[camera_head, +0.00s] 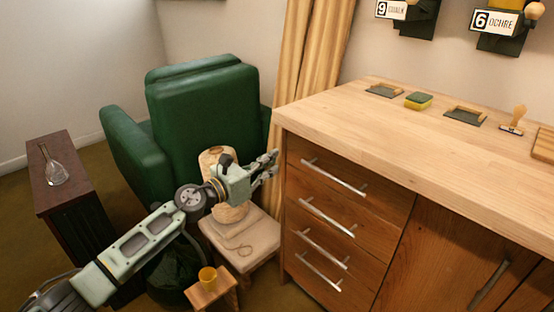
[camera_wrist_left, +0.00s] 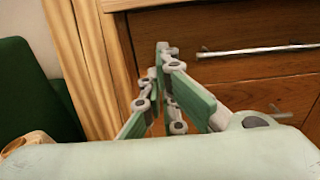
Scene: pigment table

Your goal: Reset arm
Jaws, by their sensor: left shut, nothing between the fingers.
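My left gripper (camera_head: 274,166) is at the end of my left arm, which reaches in from the lower left in the head view. It is beside the left side of the wooden cabinet (camera_head: 350,206), near the top drawers. Its fingers are shut with nothing between them. In the left wrist view the gripper (camera_wrist_left: 163,60) points at the cabinet's drawer fronts, and a metal drawer handle (camera_wrist_left: 255,49) lies to its right. I cannot tell from the pictures whether the fingertips touch the cabinet. My right gripper is not in view.
A green armchair (camera_head: 203,107) stands behind my left arm. A dark side cabinet (camera_head: 62,168) is at the left. The wooden countertop (camera_head: 400,130) holds a sponge (camera_head: 418,101) and a stamp (camera_head: 514,121).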

